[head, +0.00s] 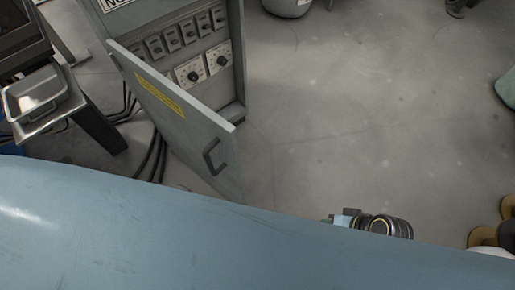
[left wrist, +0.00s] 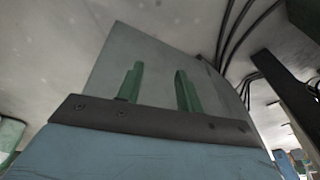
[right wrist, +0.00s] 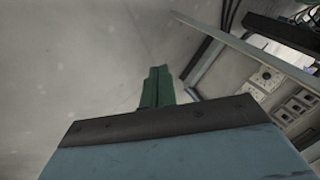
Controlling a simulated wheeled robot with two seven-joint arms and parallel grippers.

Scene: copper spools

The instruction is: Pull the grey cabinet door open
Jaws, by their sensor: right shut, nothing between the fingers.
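The grey cabinet door (head: 178,112) stands ajar in the head view, swung out from the cabinet (head: 233,60) so that switches and dials show inside. It has a yellow label and a dark handle (head: 212,157) near its free edge. My left gripper (left wrist: 158,80) has its green fingers apart, with a flat grey panel, likely the door, behind them. No handle shows between them, and I cannot tell whether they touch the panel. My right gripper (right wrist: 158,72) has its green fingers together and empty, apart from the cabinet, whose dials show at the right of that view.
Black cables (head: 152,158) run along the floor left of the door. A dark stand with a metal tray (head: 36,95) stands at the far left. A large blue arm link of mine crosses the bottom of the head view.

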